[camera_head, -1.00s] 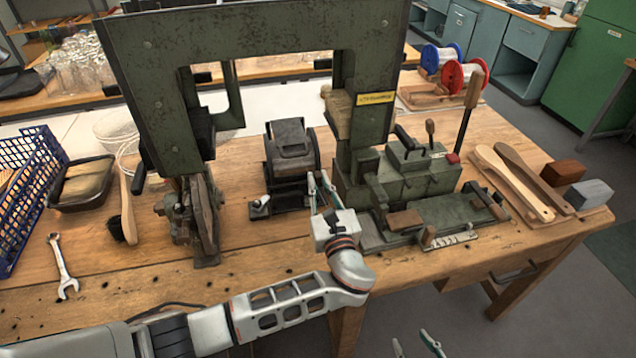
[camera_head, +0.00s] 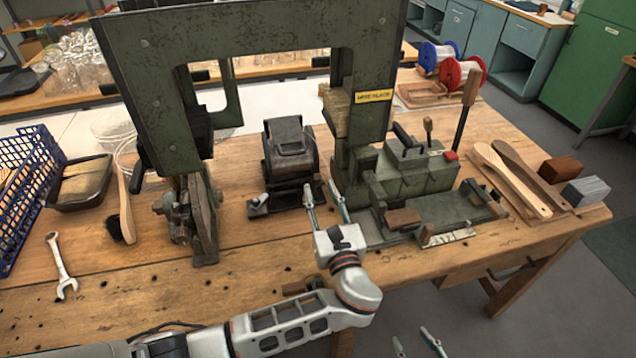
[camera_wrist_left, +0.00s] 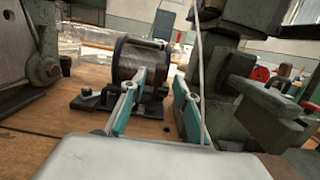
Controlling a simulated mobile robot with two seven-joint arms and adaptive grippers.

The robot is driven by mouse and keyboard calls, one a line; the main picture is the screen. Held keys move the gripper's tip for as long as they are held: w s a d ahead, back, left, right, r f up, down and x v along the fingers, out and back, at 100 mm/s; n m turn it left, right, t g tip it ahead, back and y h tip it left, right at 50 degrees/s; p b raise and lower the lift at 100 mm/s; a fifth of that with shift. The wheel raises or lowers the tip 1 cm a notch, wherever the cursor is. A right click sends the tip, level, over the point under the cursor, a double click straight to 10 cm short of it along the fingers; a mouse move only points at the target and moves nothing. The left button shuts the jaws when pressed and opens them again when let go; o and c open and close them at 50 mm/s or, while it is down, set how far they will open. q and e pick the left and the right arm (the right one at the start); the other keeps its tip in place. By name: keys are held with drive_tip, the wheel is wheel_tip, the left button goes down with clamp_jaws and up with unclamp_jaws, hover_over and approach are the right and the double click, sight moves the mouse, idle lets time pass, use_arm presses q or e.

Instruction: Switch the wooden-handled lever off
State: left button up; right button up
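A tall lever with a long wooden handle (camera_head: 471,87) stands upright at the right rear of the green machine (camera_head: 420,170). A shorter lever with a small wooden grip (camera_head: 428,124) stands on top of the machine; I cannot tell which one is the task's lever. My left gripper (camera_head: 322,188) is open and empty, in front of the machine's left side and well apart from both levers. In the left wrist view, its teal fingers (camera_wrist_left: 160,82) are spread, with a dark drum unit (camera_wrist_left: 140,62) behind them. My right gripper (camera_head: 411,338) is open at the bottom edge, partly cut off.
A green frame (camera_head: 250,40) arches over the bench. The dark drum unit also shows in the head view (camera_head: 290,150). A wrench (camera_head: 61,265) lies at left; the front-left bench is mostly clear.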

use_arm(q)
drive_tip(key=shift+v, duration=1.65)
